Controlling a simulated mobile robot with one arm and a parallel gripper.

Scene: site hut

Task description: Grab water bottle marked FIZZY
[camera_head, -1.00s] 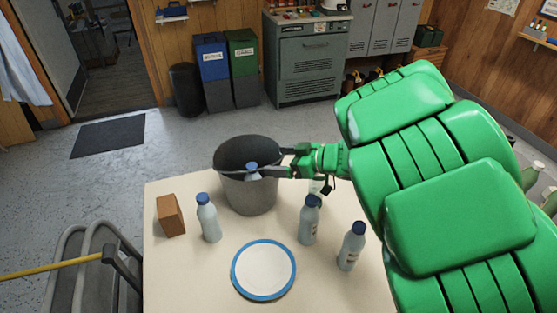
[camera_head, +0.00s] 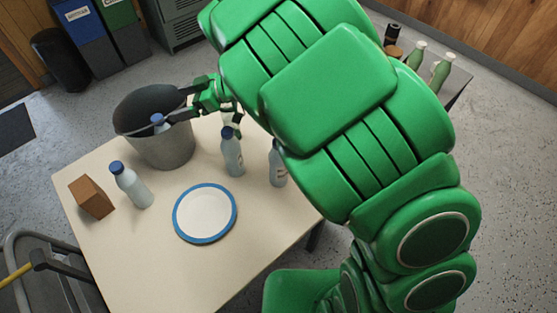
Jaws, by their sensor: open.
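A pale bottle with a blue cap (camera_head: 159,123) shows inside the mouth of a grey bucket (camera_head: 165,151); its lower part is hidden by the bucket wall. My gripper (camera_head: 178,105) is open over the bucket's right rim, one finger close beside this bottle; I cannot tell whether they touch. Similar blue-capped bottles stand upright on the table: one at left (camera_head: 131,188), one right of the bucket (camera_head: 232,156), and one farther right (camera_head: 278,168), partly covered by my arm. Some have dark lettering, too small to read, so I cannot tell which says FIZZY.
A white plate with a blue rim (camera_head: 205,212) and a brown box (camera_head: 92,197) sit on the cream table (camera_head: 150,255). A chair (camera_head: 45,265) stands at the left. Green bottles (camera_head: 440,68) stand on a surface behind my arm. The table's front is clear.

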